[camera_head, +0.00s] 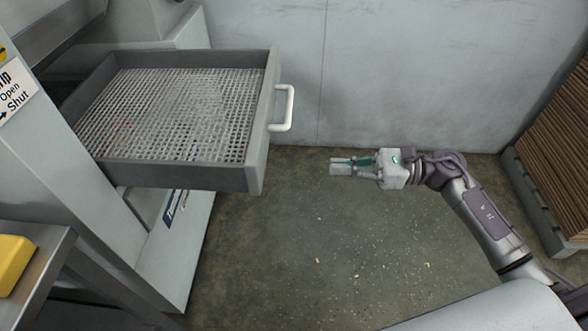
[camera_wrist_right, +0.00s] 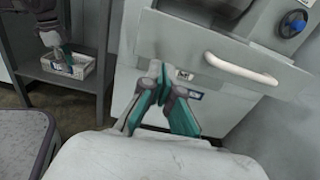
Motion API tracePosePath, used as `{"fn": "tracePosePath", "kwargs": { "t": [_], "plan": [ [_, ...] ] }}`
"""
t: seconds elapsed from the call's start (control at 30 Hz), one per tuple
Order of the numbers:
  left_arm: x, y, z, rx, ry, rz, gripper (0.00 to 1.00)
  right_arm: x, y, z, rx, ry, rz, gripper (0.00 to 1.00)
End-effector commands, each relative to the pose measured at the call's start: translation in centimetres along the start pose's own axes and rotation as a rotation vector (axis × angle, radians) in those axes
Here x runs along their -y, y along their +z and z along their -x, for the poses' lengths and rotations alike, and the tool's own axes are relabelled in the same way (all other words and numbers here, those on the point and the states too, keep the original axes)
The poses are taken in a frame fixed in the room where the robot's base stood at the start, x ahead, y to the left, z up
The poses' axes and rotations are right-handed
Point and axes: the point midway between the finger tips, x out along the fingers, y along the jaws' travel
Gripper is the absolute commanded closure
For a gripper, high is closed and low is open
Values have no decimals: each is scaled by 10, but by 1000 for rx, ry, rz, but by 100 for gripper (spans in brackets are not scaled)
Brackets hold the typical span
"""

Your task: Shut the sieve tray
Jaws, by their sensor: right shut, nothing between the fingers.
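The sieve tray (camera_head: 258,148) stands pulled out of the grey machine in the head view, with a mesh floor and a grey rim. Its white handle (camera_head: 289,108) is on the right-hand front face. The tray front (camera_wrist_right: 190,40) and handle (camera_wrist_right: 240,69) also show in the right wrist view. My right gripper (camera_head: 336,166) is shut and empty, to the right of and below the handle, apart from it. Its closed fingers show in the right wrist view (camera_wrist_right: 157,72). What looks like my left gripper (camera_wrist_right: 62,58) is small at that view's upper left; its fingers are unclear.
A metal table (camera_head: 40,250) with a yellow object (camera_head: 14,262) is at lower left. A stack of brown boards (camera_head: 555,150) stands at right. A white bin (camera_wrist_right: 66,68) sits on a dark stand in the wrist view. The floor before the tray is clear.

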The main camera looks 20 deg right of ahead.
Motion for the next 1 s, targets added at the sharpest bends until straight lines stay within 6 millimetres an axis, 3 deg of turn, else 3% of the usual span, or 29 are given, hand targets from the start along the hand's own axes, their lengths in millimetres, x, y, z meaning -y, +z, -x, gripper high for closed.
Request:
{"fn": "tracePosePath", "kwargs": {
  "t": [0.6, 0.8, 1.0],
  "plan": [
    [-2, 4, -32, 20, 3, -2, 59, 1, 4, -115, 7, -2, -7, 100],
    [-2, 5, -37, 20, 3, -2, 59, 1, 2, -132, 5, -4, -9, 100],
    [-2, 8, -41, 28, 4, -2, 59, 1, 2, -135, 4, -4, -9, 100]
  ]
}}
